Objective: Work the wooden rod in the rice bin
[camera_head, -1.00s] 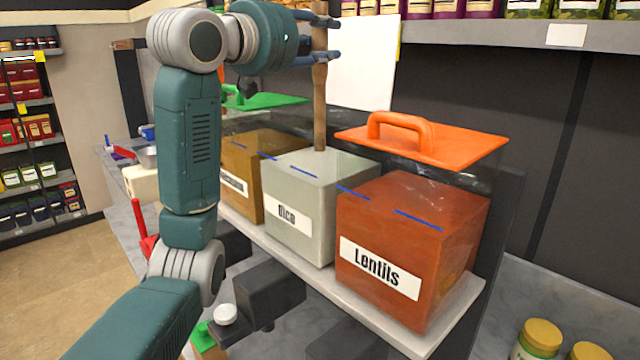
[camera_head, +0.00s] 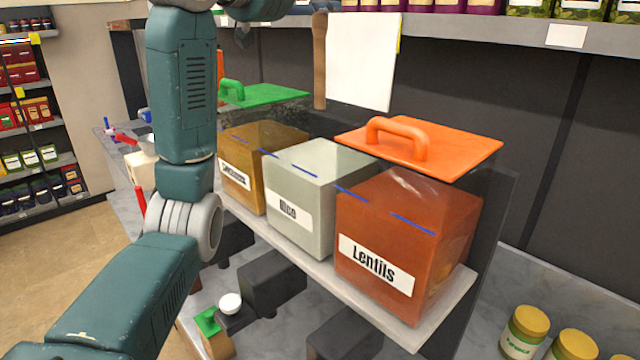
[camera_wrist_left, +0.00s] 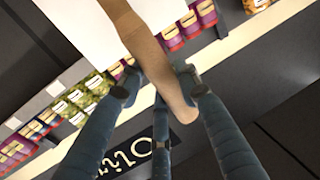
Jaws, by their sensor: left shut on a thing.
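The wooden rod (camera_head: 319,62) hangs upright in the head view, its lower end above and clear of the pale rice bin (camera_head: 300,205) labelled Rice. My right gripper is not in view.
The lentils bin (camera_head: 395,250) with an orange lid (camera_head: 450,150) stands right of the rice bin. A brown-filled bin (camera_head: 240,150) with a green lid (camera_head: 270,97) stands left. A white panel (camera_head: 362,60) is behind the rod. Jars (camera_head: 525,330) stand at the lower right.

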